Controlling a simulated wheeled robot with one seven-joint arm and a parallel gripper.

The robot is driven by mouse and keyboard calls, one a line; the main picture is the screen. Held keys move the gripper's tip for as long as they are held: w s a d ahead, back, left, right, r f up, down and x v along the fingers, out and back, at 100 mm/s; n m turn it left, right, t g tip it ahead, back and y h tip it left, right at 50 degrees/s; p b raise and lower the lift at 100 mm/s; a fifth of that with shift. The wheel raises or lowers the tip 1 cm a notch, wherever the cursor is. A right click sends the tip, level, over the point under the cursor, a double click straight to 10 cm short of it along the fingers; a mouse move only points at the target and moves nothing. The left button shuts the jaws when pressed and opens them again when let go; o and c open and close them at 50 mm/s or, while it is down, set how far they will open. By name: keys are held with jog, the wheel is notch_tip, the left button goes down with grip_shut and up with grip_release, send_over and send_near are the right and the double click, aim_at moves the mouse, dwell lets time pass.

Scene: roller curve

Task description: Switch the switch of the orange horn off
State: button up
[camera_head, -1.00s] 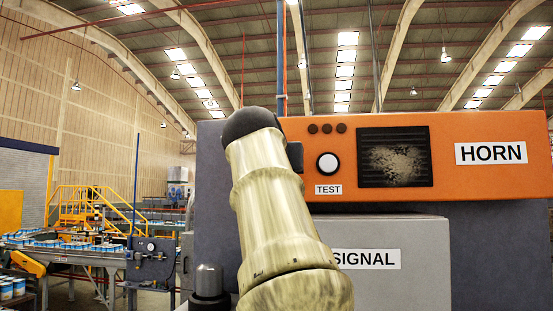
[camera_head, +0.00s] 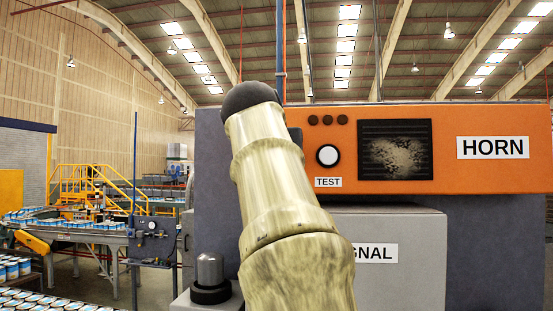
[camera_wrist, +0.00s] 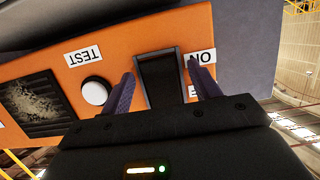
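The orange horn (camera_head: 448,180) is a wide box in the head view, with a HORN label, a dark grille and a white TEST button. My arm hides its switch there, and my gripper is hidden too. In the wrist view the horn (camera_wrist: 122,52) appears upside down. Its black switch (camera_wrist: 161,72) lies between the two purple fingers of my gripper (camera_wrist: 164,80). The fingers are apart, one on each side of the switch; I cannot tell whether they touch it. An ON label (camera_wrist: 203,57) shows beside the switch, and the right finger partly covers another label.
A grey SIGNAL box (camera_head: 418,280) juts out below the horn, with a dark-based knob (camera_head: 210,277) at its left. Conveyors with cans (camera_head: 62,236) and yellow railings (camera_head: 75,185) stand at the left. Some open floor shows between them and the horn.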

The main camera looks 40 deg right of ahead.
jog(key=b+v, duration=0.1)
jog(key=v, duration=1.6)
jog(key=shift+s+a, duration=0.2)
jog(key=shift+w, duration=0.1)
